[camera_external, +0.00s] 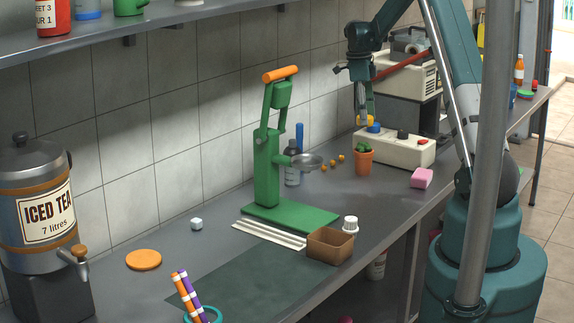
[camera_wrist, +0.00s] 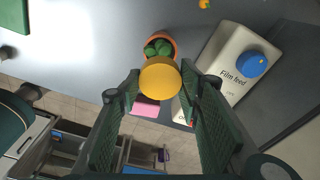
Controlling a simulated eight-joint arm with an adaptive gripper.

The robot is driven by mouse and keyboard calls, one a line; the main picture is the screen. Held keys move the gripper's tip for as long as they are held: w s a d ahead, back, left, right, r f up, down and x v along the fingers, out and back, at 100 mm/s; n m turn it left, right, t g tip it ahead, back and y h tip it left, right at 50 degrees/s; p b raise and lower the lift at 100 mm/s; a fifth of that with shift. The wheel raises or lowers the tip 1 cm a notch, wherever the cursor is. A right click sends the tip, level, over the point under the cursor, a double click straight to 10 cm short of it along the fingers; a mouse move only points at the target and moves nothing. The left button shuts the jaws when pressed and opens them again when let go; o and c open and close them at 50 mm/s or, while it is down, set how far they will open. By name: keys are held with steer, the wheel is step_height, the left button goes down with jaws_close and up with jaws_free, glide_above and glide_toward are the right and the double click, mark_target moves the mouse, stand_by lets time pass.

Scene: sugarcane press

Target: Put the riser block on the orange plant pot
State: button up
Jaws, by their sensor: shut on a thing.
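My gripper (camera_external: 368,112) is shut on a yellow round block (camera_wrist: 160,78), which seems to be the riser block. The block shows small between the fingertips in the external view (camera_external: 364,121). In the wrist view it sits between the two green fingers and covers part of the orange plant pot (camera_wrist: 174,41). The pot stands upright on the counter in the external view (camera_external: 364,164), with a green plant (camera_external: 362,148) in it. The block is above the pot and apart from it in the external view.
The white film feed box (camera_external: 395,149) with a blue knob (camera_wrist: 252,64) stands close behind the pot. A pink block (camera_external: 422,178) lies to its right. The green press (camera_external: 268,170) with a metal bowl (camera_external: 306,161) is to the left. Small yellow-orange pieces (camera_external: 334,162) lie between.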

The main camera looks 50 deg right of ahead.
glide_above(365, 150)
steer(key=shift+w+f, duration=0.2)
steer(key=shift+f, duration=1.15)
steer(key=shift+w+f, duration=0.15)
steer(key=shift+f, duration=1.2)
steer(key=shift+f, duration=0.1)
steer(key=shift+f, duration=1.75)
steer(key=shift+f, duration=0.15)
steer(key=o, duration=0.9)
steer(key=r, duration=0.4)
steer(key=w+r, duration=0.1)
steer(key=r, duration=0.7)
steer(key=shift+w+a+r, duration=0.1)
steer(key=shift+w+a, duration=0.1)
